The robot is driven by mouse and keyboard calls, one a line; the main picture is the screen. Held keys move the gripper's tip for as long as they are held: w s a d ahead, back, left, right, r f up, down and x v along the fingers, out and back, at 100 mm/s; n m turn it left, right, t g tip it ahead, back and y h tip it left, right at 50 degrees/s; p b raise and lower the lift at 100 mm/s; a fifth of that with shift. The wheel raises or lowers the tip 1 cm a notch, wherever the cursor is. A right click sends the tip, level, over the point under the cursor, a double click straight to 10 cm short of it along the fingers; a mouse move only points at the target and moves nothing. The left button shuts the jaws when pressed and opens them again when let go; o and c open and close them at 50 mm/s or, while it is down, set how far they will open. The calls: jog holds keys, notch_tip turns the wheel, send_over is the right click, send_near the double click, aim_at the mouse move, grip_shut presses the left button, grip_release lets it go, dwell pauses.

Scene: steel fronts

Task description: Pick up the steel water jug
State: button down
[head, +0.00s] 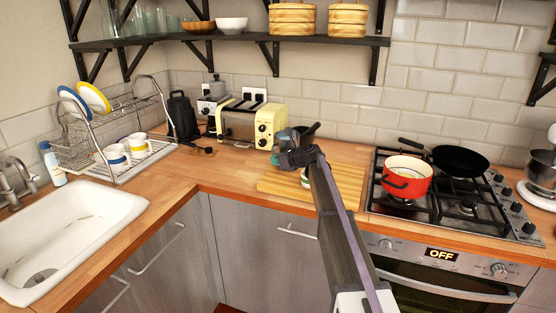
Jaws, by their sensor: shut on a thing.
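My gripper (284,150) is over the wooden counter, in front of the cream toaster and at the left edge of the cutting board. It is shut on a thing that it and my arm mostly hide. This looks to be the steel water jug, as no other such jug shows. A dark piece sticks out behind the gripper, on its right; I cannot tell if it belongs to the jug. I cannot tell if the held thing touches the counter.
A cutting board (345,184) lies beside my arm. Right of it, a red pot (407,184) and a black pan (461,162) stand on the gas hob. The cream toaster (264,128) is behind the gripper. A dish rack and sink (105,212) are at left. A shelf (235,43) runs above.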

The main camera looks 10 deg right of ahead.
notch_tip(320, 180, up, 10)
jog(key=p, duration=0.9)
